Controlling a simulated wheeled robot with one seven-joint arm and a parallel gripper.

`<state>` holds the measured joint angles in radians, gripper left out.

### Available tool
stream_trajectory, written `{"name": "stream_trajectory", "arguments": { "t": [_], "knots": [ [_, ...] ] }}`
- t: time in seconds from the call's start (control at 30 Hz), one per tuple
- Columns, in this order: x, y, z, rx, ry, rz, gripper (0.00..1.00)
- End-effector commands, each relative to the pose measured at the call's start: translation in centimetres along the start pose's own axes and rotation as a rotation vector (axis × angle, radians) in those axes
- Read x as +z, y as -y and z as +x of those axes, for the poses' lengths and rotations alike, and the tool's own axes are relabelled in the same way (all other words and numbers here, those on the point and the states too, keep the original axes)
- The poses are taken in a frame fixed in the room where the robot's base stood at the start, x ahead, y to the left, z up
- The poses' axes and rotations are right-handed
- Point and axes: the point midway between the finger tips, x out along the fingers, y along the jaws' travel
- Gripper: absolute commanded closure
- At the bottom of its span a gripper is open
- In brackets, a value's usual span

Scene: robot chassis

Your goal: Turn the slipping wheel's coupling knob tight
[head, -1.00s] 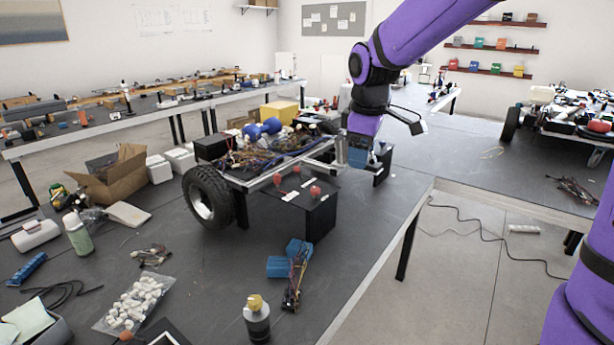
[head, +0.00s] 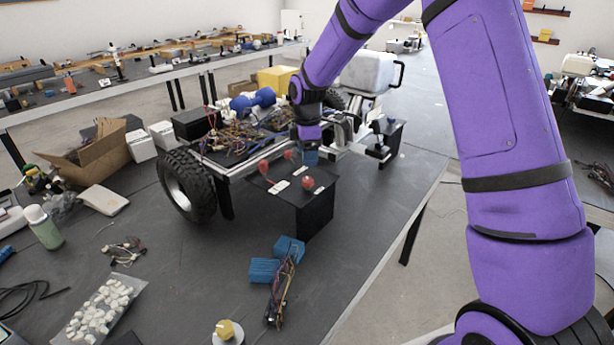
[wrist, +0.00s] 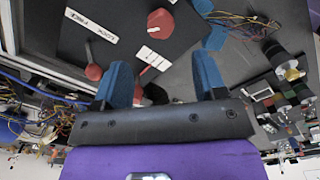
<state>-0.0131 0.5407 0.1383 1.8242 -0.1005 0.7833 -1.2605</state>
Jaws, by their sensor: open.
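A black box (head: 300,210) stands under the front of the chassis (head: 232,168). On its top are red knobs: a left one (head: 263,167), a rear one (head: 288,155) and a front right one (head: 308,183), with white labels beside them. My gripper (head: 311,158) is low over the rear right edge of the box top. In the wrist view its two blue fingers (wrist: 163,60) are apart with nothing held between them. A large red knob (wrist: 160,22) lies ahead of the fingers, and another red knob (wrist: 93,72) lies left of the left finger. Which knob belongs to the slipping wheel cannot be told.
A black tyre (head: 187,185) stands left of the box. Blue blocks with wires (head: 275,262) lie in front of it. Wiring (head: 235,137) and blue cylinders (head: 253,102) sit on the chassis. The bench right of the box is mostly clear.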

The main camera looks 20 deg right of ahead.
Motion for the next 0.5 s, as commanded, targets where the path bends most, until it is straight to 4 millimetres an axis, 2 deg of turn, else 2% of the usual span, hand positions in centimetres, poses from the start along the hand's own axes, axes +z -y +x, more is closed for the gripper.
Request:
{"name": "stream_trajectory", "arguments": {
  "t": [0.2, 0.5],
  "knots": [
    [0.0, 0.1, 4.1, -0.004, 0.001, 0.001, 0.35],
    [0.0, 0.1, 7.8, -0.002, 0.0, 0.001, 0.35]
  ]
}}
